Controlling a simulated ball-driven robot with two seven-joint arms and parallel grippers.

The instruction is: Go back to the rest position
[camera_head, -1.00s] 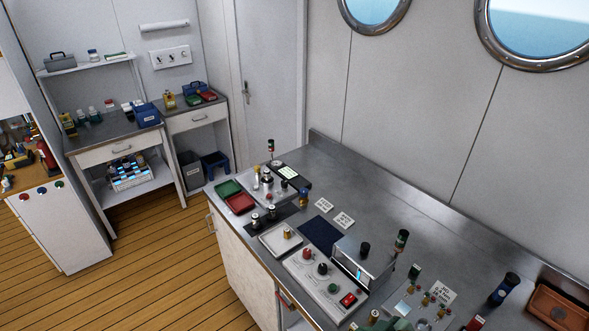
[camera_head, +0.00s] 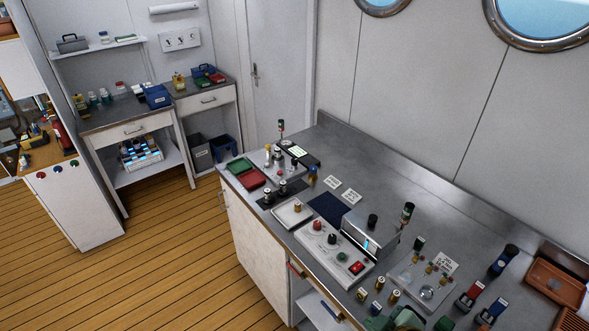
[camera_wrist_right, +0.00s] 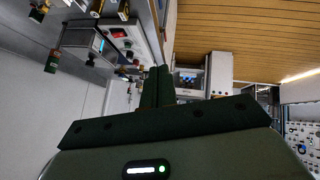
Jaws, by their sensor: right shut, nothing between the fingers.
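My right gripper (camera_wrist_right: 157,88) is shut and empty in the right wrist view, its two dark green fingers side by side. In the head view, green parts of my right gripper (camera_head: 378,323) show at the bottom edge, low over the counter's near side; most of it is cut off. My left gripper is in neither view. The steel counter (camera_head: 400,176) holds a grey control box (camera_head: 322,253) with a red switch and a fill panel (camera_head: 424,284) with small brass fittings.
Small brass-coloured cylinders (camera_head: 379,283), red and blue fittings (camera_head: 471,293) and an orange tray (camera_head: 556,284) stand near the right gripper. Green and red trays (camera_head: 251,178) lie at the counter's far end. Wooden floor (camera_head: 170,270) is clear to the left.

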